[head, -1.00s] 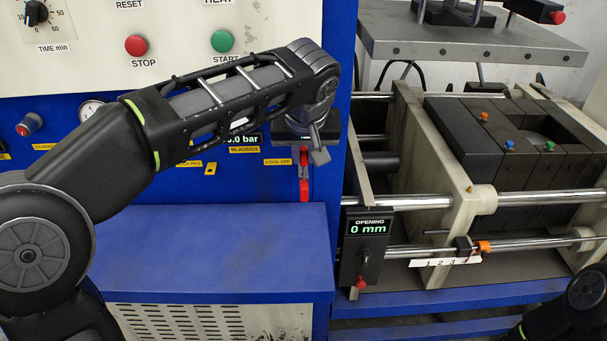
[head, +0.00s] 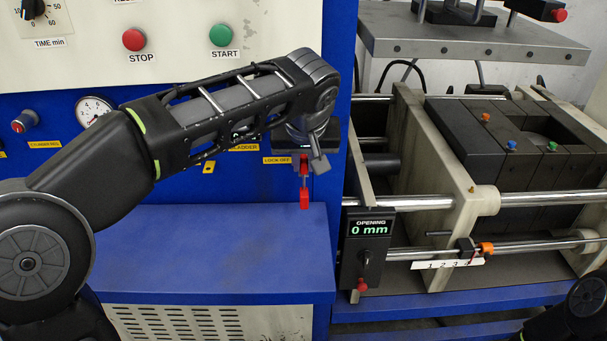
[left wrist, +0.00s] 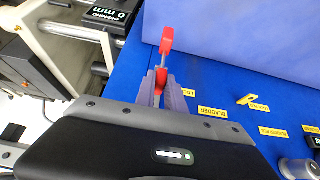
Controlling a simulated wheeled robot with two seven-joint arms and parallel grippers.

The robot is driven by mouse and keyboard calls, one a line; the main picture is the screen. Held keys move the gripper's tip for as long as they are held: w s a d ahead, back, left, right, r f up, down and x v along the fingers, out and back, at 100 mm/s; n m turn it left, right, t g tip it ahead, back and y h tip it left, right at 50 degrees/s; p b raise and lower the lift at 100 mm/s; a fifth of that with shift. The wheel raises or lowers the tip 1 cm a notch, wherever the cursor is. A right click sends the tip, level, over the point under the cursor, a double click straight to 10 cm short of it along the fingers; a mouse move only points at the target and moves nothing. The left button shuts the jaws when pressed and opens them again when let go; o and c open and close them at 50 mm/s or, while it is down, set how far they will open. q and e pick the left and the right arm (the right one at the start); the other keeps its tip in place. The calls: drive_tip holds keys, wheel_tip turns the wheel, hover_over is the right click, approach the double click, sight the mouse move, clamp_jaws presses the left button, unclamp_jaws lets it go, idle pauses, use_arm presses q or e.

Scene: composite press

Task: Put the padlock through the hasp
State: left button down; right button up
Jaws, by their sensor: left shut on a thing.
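My left gripper (head: 311,166) is in front of the blue panel, beside the "LOCK OFF" label. It is shut on a red thing that I take as the padlock (head: 304,199). One red part sits at the fingers and a second hangs below it, with a short grey piece between. In the left wrist view, my left gripper (left wrist: 162,92) has red between its fingertips, and the padlock's longer red part (left wrist: 166,42) reaches beyond them. I cannot make out the hasp; the hand and wrist cover part of the panel there. My right gripper is not in view.
A blue ledge (head: 210,250) juts out below the panel. To the right are the press's steel rods (head: 420,205), pale plates and a hanging "0 mm" display box (head: 368,245). The STOP (head: 133,39) and START (head: 221,34) buttons are above the arm.

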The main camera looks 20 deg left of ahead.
use_arm(q)
drive_tip(key=shift+f+b, duration=0.6)
drive_tip(key=shift+f, duration=0.15)
idle(0.7)
drive_tip(key=c, duration=1.3)
unclamp_jaws()
drive_tip(key=shift+c, duration=0.2)
drive_tip(key=v, duration=0.7)
drive_tip(key=shift+s+r, duration=0.15)
drive_tip(key=shift+r, duration=0.2)
